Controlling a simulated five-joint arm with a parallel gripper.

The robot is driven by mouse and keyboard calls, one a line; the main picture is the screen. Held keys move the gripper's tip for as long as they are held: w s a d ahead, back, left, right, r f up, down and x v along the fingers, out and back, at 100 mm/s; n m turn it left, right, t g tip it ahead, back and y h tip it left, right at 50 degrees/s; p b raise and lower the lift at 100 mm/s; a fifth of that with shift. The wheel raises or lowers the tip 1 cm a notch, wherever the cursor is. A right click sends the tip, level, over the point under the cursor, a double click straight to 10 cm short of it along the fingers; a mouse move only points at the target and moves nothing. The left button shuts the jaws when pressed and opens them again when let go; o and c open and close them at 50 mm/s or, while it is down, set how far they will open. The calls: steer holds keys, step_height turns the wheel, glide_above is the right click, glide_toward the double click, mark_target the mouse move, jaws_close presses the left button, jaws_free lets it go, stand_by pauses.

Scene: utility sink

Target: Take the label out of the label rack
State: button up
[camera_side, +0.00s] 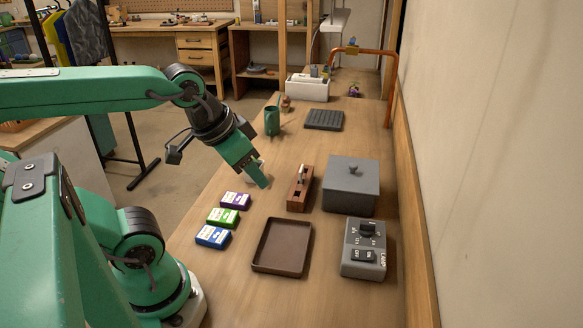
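A small reddish-brown wooden rack (299,198), which looks like the label rack, stands on the wooden bench near the middle. A thin pale piece (302,174), likely the label, stands upright in it and rises above its top. My gripper (261,182) points down over the bench to the left of the rack, apart from it. Its fingers overlap from this side, so the gap between them is hidden. I see nothing clearly held in it.
A grey lidded box (350,185) stands close right of the rack. In front are an empty brown tray (282,246) and a grey switch box (363,248). Purple (235,200), green (223,217) and blue (212,236) packs lie left. A green mug (272,121) stands behind.

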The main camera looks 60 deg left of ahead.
steer(key=shift+c, duration=0.4)
steer(key=n+g, duration=0.6)
steer(key=n, duration=0.3)
glide_above(301, 168)
steer(key=f, duration=1.1)
steer(key=shift+w+d+f, duration=0.1)
steer(key=shift+w+f, duration=0.15)
steer(key=shift+f, duration=1.45)
steer(key=shift+s+f, duration=0.2)
steer(key=shift+f, duration=2.4)
